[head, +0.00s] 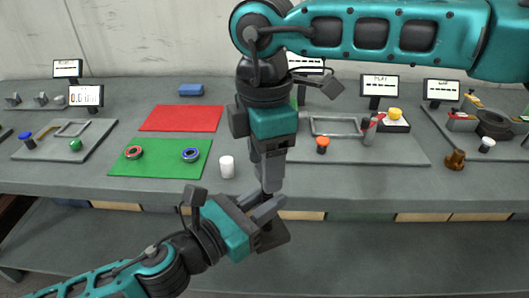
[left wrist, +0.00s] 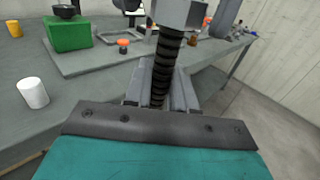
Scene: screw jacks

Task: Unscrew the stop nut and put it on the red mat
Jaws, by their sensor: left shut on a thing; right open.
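The red mat (head: 181,118) lies bare on the back of the bench in the head view. My left gripper (head: 266,207) is in front of the bench edge. In the left wrist view it is shut on a dark threaded rod (left wrist: 165,66), which stands between its fingers (left wrist: 160,92). My right gripper (head: 270,182) is open and points down just above the left one. A grey part (left wrist: 181,12) covers the rod's upper end in the left wrist view. I cannot make out the stop nut on the rod; the grippers hide much of it.
A white cylinder (head: 227,166) stands near the bench edge. To the right is a grey board (head: 395,152) with an orange-topped knob (head: 322,145).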

